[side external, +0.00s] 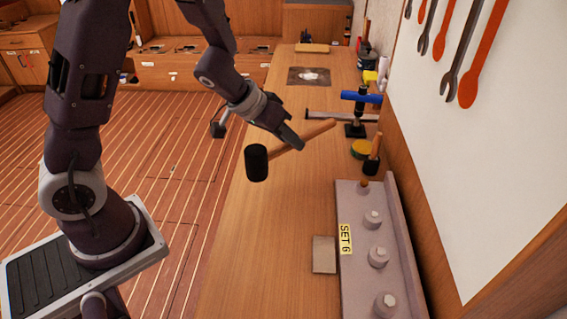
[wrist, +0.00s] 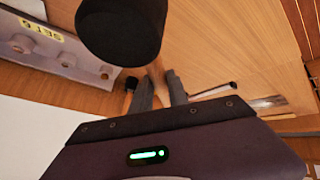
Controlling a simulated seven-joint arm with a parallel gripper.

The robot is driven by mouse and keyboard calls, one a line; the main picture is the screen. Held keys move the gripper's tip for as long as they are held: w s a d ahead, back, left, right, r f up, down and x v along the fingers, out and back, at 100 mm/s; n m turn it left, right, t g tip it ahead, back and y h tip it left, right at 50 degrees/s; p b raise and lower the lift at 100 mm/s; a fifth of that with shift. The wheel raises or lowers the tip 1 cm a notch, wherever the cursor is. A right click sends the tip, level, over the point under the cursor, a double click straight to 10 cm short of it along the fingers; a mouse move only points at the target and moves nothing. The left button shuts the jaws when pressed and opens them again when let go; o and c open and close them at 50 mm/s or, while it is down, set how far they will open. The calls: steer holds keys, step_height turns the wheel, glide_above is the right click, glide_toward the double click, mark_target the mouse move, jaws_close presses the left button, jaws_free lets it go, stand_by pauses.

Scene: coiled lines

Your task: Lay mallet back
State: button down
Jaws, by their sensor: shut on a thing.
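The mallet has a black cylindrical head (side external: 256,163) and a light wooden handle (side external: 318,132). My gripper (side external: 297,145) is shut on the handle and holds the mallet above the wooden bench, near its left edge. The head points left and toward the camera, and the handle's free end points to the back right. In the wrist view the black head (wrist: 121,28) fills the upper middle, and my gripper's fingers (wrist: 158,95) close on the handle below it. The gripped part of the handle is partly hidden by the fingers.
A grey tray (side external: 348,285) labelled SET 6 holds several weights at the right. A small flat block (side external: 324,255) lies beside it. The front bench is clear.

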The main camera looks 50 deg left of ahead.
step_height(320, 180, down, 5)
steer(key=shift+r, duration=0.1)
steer(key=c, duration=1.3)
jaws_free()
steer(key=shift+f, duration=0.2)
steer(key=shift+r, duration=0.15)
